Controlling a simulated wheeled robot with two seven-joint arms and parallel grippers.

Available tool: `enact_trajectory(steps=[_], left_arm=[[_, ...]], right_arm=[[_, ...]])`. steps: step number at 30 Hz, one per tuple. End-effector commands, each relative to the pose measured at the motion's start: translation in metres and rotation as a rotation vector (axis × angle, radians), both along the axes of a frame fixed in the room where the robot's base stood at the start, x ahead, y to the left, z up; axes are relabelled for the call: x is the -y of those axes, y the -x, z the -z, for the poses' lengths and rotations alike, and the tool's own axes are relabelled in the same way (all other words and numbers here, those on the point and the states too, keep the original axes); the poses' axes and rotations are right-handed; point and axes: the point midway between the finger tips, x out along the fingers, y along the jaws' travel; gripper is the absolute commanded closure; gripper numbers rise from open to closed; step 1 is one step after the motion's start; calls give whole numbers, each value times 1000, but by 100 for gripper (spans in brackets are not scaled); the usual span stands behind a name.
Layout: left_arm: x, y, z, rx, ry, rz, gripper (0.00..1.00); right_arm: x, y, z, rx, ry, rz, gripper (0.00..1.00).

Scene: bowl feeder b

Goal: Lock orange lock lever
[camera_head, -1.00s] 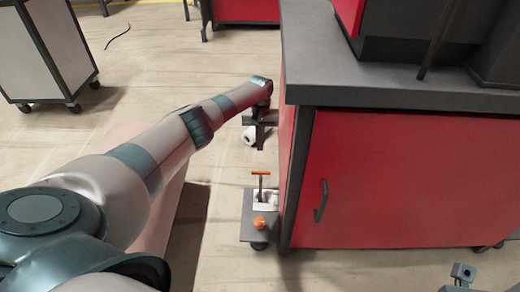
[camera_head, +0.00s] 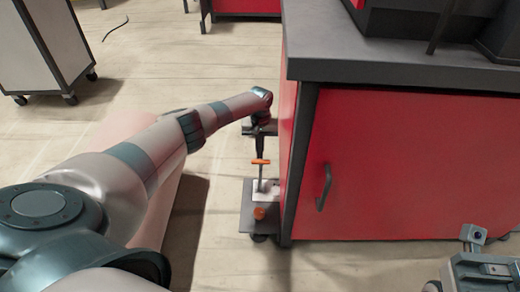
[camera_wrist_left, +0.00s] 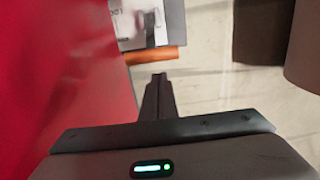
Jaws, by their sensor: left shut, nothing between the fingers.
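The orange lock lever (camera_head: 260,162) is a T-shaped handle on a thin upright stem, at the side of the red cabinet. Its stem rises from a white block (camera_head: 266,187) on a small dark plate (camera_head: 243,220). In the left wrist view the orange bar (camera_wrist_left: 165,54) lies just beyond my fingertips. My left gripper (camera_head: 260,152) points down, shut and empty, right behind or above the bar. Its dark fingers also show in the left wrist view (camera_wrist_left: 158,78). I cannot tell whether they touch the bar. Part of my right arm's end (camera_head: 490,268) shows at the lower right; its fingers are hidden.
An orange knob (camera_head: 259,213) sits on the front of the plate. The red cabinet (camera_head: 400,170) with its dark top stands close on the right of the lever. A wheeled cabinet (camera_head: 40,50) stands at the far left.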

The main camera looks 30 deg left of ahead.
Motion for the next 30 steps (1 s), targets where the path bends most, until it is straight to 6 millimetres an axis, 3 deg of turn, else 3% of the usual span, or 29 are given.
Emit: enact_trajectory(steps=[12,30], left_arm=[[9,15,-8,0,0,0,100],[10,16,-9,2,-1,0,100]], right_arm=[[1,0,1,-4,1,2,100],[2,1,-2,1,-2,5,100]])
